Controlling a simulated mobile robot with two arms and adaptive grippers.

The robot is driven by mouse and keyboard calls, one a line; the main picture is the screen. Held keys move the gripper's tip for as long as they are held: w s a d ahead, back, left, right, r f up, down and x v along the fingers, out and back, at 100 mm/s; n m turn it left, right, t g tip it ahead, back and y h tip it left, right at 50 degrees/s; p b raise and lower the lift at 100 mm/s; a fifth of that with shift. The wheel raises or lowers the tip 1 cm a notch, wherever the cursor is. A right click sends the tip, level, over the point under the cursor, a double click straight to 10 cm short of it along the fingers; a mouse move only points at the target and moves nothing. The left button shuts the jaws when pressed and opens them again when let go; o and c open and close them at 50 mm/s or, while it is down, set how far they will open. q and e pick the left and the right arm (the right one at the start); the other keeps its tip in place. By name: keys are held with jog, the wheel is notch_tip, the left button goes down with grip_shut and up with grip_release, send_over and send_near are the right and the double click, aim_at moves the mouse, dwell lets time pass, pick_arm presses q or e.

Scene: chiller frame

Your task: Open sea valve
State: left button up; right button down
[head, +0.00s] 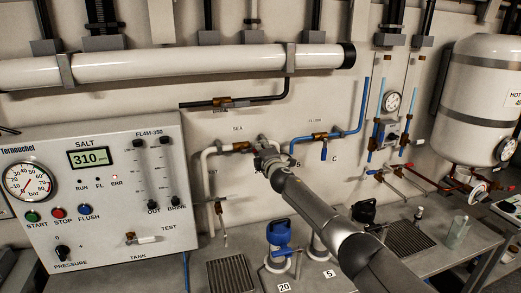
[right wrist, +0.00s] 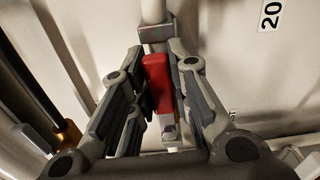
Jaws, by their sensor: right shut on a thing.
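The sea valve sits on the white pipe (head: 211,156) under the "SEA" label on the wall panel, at the middle of the head view. My right gripper (head: 264,154) is at the valve and hides most of it there. In the right wrist view the valve's red handle (right wrist: 158,84) stands between the two fingers, which are shut on it. A white pipe (right wrist: 153,12) and a grey block are just beyond the handle. My left gripper is in neither view.
A control panel (head: 100,205) stands at the left. A blue pipe (head: 356,118) with a blue-handled valve is close right of my gripper. A blue-topped housing (head: 279,235) stands below. A thick white horizontal tube (head: 180,68) runs above; a tank (head: 478,100) is far right.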

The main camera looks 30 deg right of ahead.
jog(key=shift+r, duration=0.35)
jog(key=c, duration=1.4)
grip_release()
jog(key=shift+o, duration=0.2)
jog(key=shift+f, duration=0.1)
jog(key=shift+s, duration=0.2)
jog(key=v, duration=1.1)
jog(key=shift+s+a, duration=0.2)
jog(key=shift+s, duration=0.1)
